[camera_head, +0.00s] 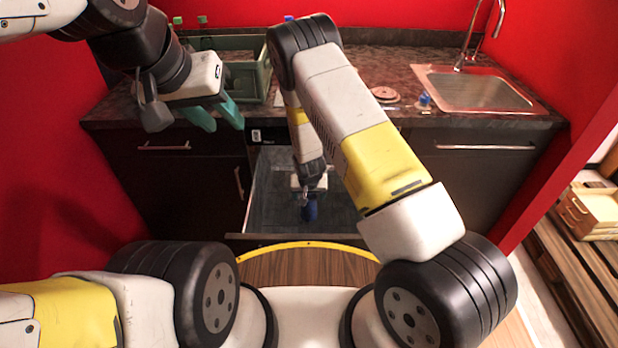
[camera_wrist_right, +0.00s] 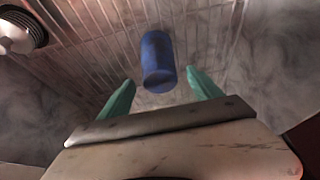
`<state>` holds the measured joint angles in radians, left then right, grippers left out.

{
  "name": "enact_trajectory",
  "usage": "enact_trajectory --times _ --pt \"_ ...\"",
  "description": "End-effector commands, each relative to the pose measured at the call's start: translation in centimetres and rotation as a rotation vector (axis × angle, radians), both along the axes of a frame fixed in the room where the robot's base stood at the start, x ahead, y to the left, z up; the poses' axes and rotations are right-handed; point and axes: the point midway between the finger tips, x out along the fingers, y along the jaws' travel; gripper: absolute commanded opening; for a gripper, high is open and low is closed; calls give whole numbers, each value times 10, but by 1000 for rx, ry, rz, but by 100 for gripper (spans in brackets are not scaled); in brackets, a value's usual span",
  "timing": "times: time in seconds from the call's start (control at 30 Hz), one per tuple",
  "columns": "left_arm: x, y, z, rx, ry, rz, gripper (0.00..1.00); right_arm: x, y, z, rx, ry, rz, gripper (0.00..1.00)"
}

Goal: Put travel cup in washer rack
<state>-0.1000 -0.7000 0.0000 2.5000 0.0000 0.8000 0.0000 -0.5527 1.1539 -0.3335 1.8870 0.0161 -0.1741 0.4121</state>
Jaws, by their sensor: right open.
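The blue travel cup (camera_head: 309,210) is in the open dishwasher, just below my right gripper (camera_head: 308,194). The right wrist view shows the cup (camera_wrist_right: 158,62) over the wires of the washer rack (camera_wrist_right: 95,50). There my right gripper (camera_wrist_right: 162,88) is open, with a teal finger to each side of the cup's near end and visible gaps. I cannot tell how firmly the cup rests on the rack. The rack (camera_head: 268,195) is pulled out below the counter. My left gripper (camera_head: 226,127) is open and empty, raised in front of the counter's left part.
A green crate (camera_head: 245,65) stands on the counter (camera_head: 345,65) at the back left. A sink (camera_head: 482,90) is at the right, with a round pinkish thing (camera_head: 385,94) and a small blue item (camera_head: 424,99) left of it. A round dark, ridged part (camera_wrist_right: 20,28) shows at the wrist view's upper left.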

Motion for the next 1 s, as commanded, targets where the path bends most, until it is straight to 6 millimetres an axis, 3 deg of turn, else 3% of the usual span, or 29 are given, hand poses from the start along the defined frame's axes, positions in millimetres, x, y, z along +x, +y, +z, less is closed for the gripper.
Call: enact_trajectory --times 0.2,0.47,0.57,0.77,1.0 --pt "0 0 0 0 0 0 36 -17 1 41 1 -2 2 74" --pt "0 0 0 0 0 0 36 -24 0 68 8 0 -4 74" --pt "0 0 0 0 0 0 36 -22 -3 96 34 2 -19 74" --pt "0 0 0 0 0 0 36 -30 -20 195 124 11 -43 74" --pt "0 0 0 0 0 0 36 -70 -54 315 212 -6 -29 74"
